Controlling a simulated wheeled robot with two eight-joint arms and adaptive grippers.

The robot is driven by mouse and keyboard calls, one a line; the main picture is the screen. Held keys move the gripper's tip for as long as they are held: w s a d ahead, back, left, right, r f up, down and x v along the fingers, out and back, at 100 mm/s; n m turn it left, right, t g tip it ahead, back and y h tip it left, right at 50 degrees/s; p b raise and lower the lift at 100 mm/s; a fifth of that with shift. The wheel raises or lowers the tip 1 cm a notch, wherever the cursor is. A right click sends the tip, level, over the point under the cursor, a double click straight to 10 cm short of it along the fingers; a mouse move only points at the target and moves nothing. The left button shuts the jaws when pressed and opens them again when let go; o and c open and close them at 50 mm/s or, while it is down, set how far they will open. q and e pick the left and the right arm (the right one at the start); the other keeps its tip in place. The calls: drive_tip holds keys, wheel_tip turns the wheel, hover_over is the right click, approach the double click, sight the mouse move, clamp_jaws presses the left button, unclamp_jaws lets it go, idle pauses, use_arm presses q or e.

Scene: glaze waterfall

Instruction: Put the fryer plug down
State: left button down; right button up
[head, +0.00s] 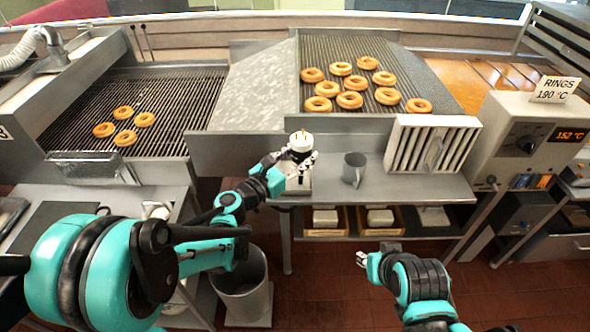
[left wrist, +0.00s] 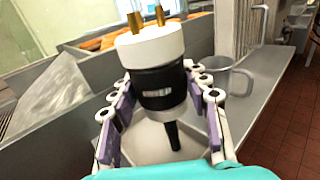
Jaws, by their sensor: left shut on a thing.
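The fryer plug (head: 301,141) has a white top with brass prongs pointing up and a black body. My left gripper (head: 300,160) is shut on it, with a finger on either side of the black body. In the left wrist view the plug (left wrist: 152,70) is upright between the fingers of the gripper (left wrist: 160,105), with a black stub below it. Under it is a shallow grey tray (left wrist: 135,145) on the steel shelf; I cannot tell whether the plug touches it. My right gripper (head: 372,262) is low in front of the shelf, and its opening is unclear.
A grey metal mug (head: 354,168) stands on the shelf right of the plug. A white slatted panel (head: 432,144) stands further right, near the fryer control box (head: 528,135). Doughnuts lie on both racks behind. A bin (head: 240,283) stands below left.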

sight(295, 165)
use_arm(q)
drive_tip(key=w+f, duration=0.1)
drive_tip(key=w+a+f, duration=0.1)
drive_tip(key=shift+w+a+b, duration=0.2)
drive_tip(key=shift+w+b, duration=0.2)
wheel_tip(295, 165, down, 4)
drive_tip(key=shift+f+b, duration=0.1)
drive_tip(key=shift+b, duration=0.95)
drive_tip(key=shift+f+b, duration=0.45)
drive_tip(key=shift+b, duration=0.15)
drive_tip(key=c, duration=0.8)
unclamp_jaws()
drive_tip(key=shift+o, duration=0.2)
drive_tip(key=shift+r, duration=0.15)
